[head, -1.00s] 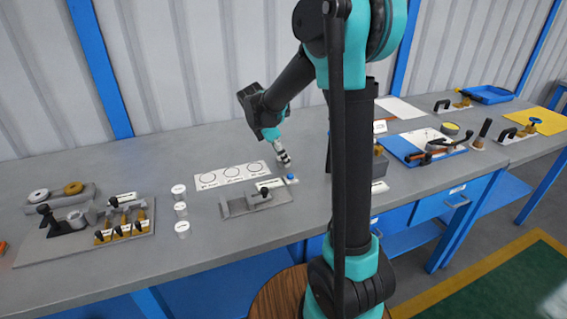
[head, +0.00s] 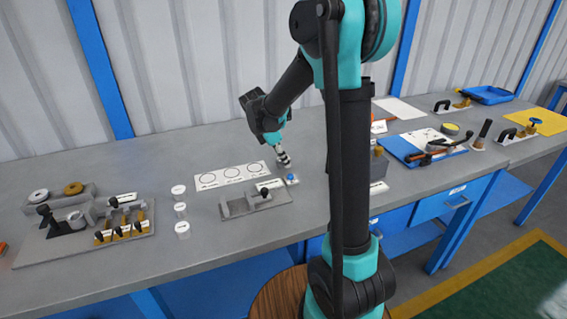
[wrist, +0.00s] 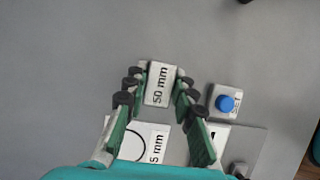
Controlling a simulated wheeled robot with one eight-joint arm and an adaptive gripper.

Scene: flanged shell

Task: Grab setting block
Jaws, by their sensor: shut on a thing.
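The setting block (wrist: 159,84) is a small pale block labelled "50 mm" in the wrist view. My gripper (wrist: 158,86) has its green, dark-tipped fingers on both sides of it and is shut on it. In the head view my gripper (head: 284,162) points down over the bench, just behind the blue button. The block is too small there to make out clearly, and I cannot tell whether it touches the bench.
The blue button (wrist: 225,103) on its white base sits right of the block. A white card with circles (head: 232,176) and a grey fixture (head: 250,202) lie nearby. White labelled cylinders (head: 181,210) stand left. The bench (head: 225,145) behind the card is clear.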

